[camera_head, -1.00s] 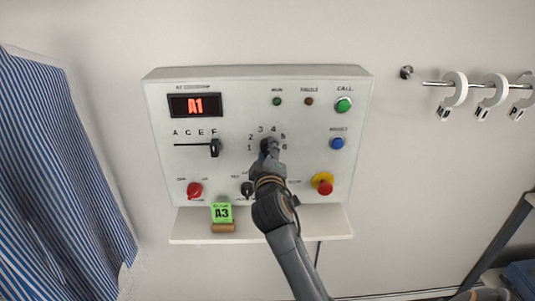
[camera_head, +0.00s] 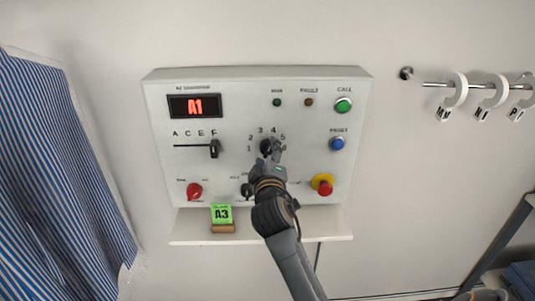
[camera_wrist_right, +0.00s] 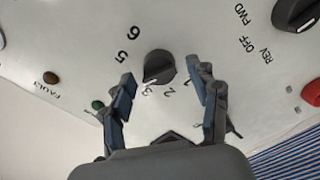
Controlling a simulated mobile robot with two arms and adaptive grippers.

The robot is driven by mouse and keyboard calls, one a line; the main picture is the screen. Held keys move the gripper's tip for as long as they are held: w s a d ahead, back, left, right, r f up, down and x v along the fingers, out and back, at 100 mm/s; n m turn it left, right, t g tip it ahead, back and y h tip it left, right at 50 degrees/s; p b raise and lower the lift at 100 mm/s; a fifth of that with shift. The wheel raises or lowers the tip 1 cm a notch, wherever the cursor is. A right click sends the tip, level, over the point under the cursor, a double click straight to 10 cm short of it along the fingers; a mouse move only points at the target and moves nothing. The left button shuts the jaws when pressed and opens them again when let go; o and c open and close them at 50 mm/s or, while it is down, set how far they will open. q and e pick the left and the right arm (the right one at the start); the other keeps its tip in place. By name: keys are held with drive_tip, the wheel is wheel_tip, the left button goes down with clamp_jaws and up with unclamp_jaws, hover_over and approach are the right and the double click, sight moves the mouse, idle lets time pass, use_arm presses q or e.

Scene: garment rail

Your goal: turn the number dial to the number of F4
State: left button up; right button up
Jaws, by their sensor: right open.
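The number dial (camera_head: 265,146) is a round black knob on the white panel, ringed by printed numbers 1 to 6. In the right wrist view the dial (camera_wrist_right: 159,67) has a pale mark on its lower-left side, toward the 3 or the spot just past it; the 4 is not readable there. My right gripper (camera_head: 273,148) is at the dial. In the wrist view its open fingers (camera_wrist_right: 160,75) stand on either side of the knob, with visible gaps. The red display (camera_head: 195,106) reads A1. The letter slider (camera_head: 214,148) stands under F. My left gripper is not in view.
A green A3 card (camera_head: 222,213) stands on the shelf (camera_head: 310,225). Hooks hang on a rail (camera_head: 435,84) at right.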

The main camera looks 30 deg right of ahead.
drive_tip(key=v, duration=1.1)
drive_tip(key=shift+s, duration=0.15)
drive_tip(key=w+a+f+n+g+y, duration=0.1)
drive_tip(key=w+a+f+y, duration=0.15)
drive_tip(key=f, duration=0.85)
drive_tip(key=w+a+f+n+g+y, duration=0.1)
drive_tip(key=w+a+f+y, duration=0.2)
drive_tip(key=f, duration=0.8)
drive_tip(key=s+a+f+g+y+b, duration=0.1)
drive_tip(key=s+a+f+g, duration=0.2)
drive_tip(key=f, duration=0.9)
drive_tip(key=s+a+f+g+y+b, duration=0.15)
drive_tip(key=s+f, duration=0.45)
drive_tip(key=f, duration=0.7)
drive_tip(key=s+f+m+g, duration=0.1)
drive_tip(key=s+f+g, duration=0.1)
drive_tip(key=s+f, duration=0.6)
drive_tip(key=s+d+f+m+g+y, duration=0.1)
drive_tip(key=s+f+m+g, duration=0.1)
drive_tip(key=s+f, duration=0.7)
drive_tip(key=s+d+f+m+g, duration=0.1)
drive_tip(key=s+f, duration=0.7)
drive_tip(key=s, duration=1.3)
drive_tip(key=m+g, duration=0.1)
drive_tip(key=g, duration=0.1)
drive_tip(key=shift+s+d+f+g+y, duration=0.2)
drive_tip(key=shift+s+f+g+y, duration=0.1)
drive_tip(key=shift+s+f+g, duration=0.05)
